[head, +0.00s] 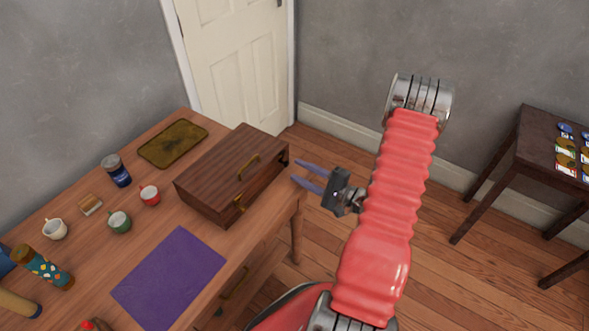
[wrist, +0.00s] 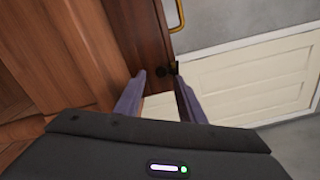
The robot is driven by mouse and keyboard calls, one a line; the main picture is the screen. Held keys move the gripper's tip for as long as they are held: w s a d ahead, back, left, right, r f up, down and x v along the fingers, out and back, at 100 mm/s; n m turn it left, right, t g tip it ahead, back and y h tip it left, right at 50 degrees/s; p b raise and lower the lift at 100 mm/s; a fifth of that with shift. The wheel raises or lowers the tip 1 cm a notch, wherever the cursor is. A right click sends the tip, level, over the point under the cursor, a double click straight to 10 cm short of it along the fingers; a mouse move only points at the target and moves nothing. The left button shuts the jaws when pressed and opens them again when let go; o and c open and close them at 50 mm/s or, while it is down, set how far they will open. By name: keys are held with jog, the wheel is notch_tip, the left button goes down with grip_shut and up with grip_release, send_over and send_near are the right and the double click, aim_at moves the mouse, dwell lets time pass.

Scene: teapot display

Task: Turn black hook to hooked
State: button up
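The black hook (wrist: 162,72) appears as a small dark fitting near the edge of a brown wooden box in the wrist view; whether it is hooked is too small to tell. The wooden box (head: 222,168) has brass handles and sits at the table's right side in the head view. My gripper (head: 295,170) is just right of the box's far right end, with its purple fingers pointing at it. In the wrist view my gripper (wrist: 160,76) is open, its fingertips apart on either side of the hook. I cannot tell whether either finger touches it.
The wooden table (head: 75,216) also bears a brown tray (head: 172,143), a purple mat (head: 168,277), a dark jar (head: 117,171) and several cups. A white door (head: 238,60) stands behind. A dark side table (head: 530,150) is at right, with open floor between.

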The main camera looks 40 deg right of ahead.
jog(key=v, duration=1)
dwell(0.6)
